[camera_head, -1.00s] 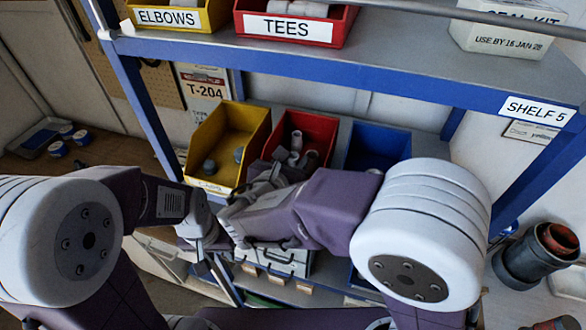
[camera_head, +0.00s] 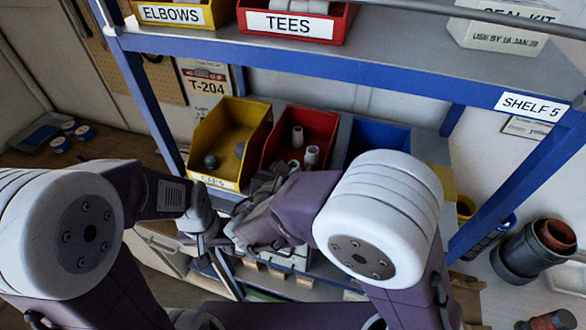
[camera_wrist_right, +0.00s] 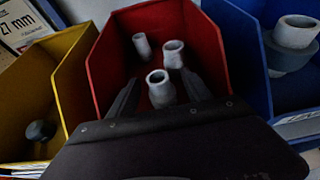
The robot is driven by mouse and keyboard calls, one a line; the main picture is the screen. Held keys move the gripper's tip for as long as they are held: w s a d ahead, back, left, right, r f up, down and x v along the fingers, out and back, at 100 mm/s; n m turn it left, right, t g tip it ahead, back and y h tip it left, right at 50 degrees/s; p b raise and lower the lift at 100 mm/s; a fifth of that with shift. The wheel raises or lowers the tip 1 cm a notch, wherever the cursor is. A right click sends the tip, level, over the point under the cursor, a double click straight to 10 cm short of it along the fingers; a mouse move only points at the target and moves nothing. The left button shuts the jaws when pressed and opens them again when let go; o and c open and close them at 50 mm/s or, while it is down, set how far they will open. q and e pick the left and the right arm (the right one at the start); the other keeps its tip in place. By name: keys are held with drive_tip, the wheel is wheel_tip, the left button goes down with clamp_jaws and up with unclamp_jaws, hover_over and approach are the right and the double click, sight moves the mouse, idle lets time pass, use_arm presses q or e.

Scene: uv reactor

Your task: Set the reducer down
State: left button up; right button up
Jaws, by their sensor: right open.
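Several grey tubular fittings, which look like reducers, stand in the red bin (camera_head: 322,125) on the middle shelf. In the right wrist view, one grey reducer (camera_wrist_right: 161,90) is between the dark fingers of my right gripper (camera_wrist_right: 160,80), with a gap visible around it. Two more grey fittings (camera_wrist_right: 173,53) (camera_wrist_right: 141,45) are behind it. My right gripper is open at the front of the red bin; in the head view (camera_head: 268,185) its tips are hard to make out. My left gripper (camera_head: 205,235) is below the yellow bin, and its fingers are unclear.
The yellow bin (camera_head: 222,135) on the left holds dark round pieces. The blue bin (camera_head: 378,137) is on the right; the right wrist view shows a wider grey fitting (camera_wrist_right: 290,45) in it. The upper shelf edge (camera_head: 330,72) overhangs the bins.

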drive_tip(key=shift+r, duration=0.2)
drive_tip(key=b+v, duration=0.2)
drive_tip(key=v, duration=0.9)
drive_tip(key=shift+s+r, duration=0.15)
drive_tip(key=shift+s, duration=0.2)
